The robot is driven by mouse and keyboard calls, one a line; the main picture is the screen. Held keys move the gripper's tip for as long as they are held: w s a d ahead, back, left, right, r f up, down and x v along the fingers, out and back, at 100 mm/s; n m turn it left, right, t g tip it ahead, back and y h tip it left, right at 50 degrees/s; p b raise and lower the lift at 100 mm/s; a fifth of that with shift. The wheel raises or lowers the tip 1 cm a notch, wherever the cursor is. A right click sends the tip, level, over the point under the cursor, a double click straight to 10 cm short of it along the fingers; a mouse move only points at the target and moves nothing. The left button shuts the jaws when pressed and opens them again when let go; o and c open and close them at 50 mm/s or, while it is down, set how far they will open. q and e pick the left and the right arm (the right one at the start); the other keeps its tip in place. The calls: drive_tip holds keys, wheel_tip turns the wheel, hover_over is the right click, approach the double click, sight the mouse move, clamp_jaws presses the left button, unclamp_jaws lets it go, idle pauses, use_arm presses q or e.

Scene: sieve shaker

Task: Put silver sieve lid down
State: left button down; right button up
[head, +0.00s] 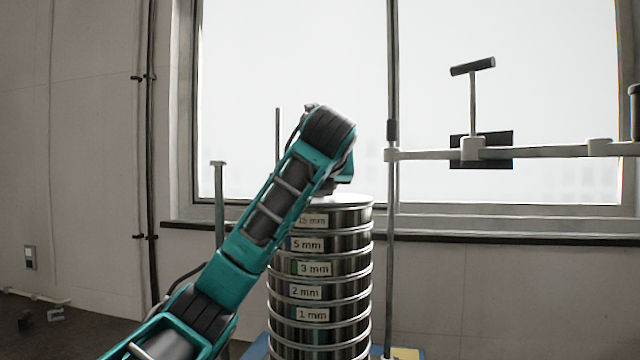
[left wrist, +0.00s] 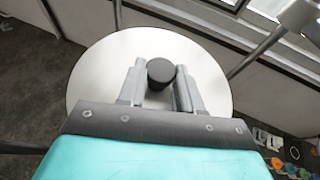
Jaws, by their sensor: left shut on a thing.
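The silver sieve lid (left wrist: 100,62) is a round, pale disc with a dark knob (left wrist: 160,71) at its middle. My left gripper (left wrist: 158,78) has its two fingers on either side of the knob and is shut on it. In the head view the lid (head: 348,199) shows as a thin pale disc at the top of the sieve stack (head: 345,268), under my left wrist. My arm hides its left part, and I cannot tell whether it touches the top sieve. The stacked metal sieves carry size labels, such as 5 mm and 1 mm. My right gripper is not in view.
A vertical rod (head: 392,230) stands just right of the stack, with a horizontal bar (head: 545,152) and T-handle (head: 473,68) reaching right. A shorter post (head: 219,190) stands at the left. A large window is behind. Several small items (left wrist: 290,150) lie at the lower right in the wrist view.

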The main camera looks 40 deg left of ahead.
use_arm(q)
drive_tip(key=shift+f, duration=0.1)
drive_tip(key=c, duration=0.8)
unclamp_jaws()
drive_tip(key=shift+o, duration=0.2)
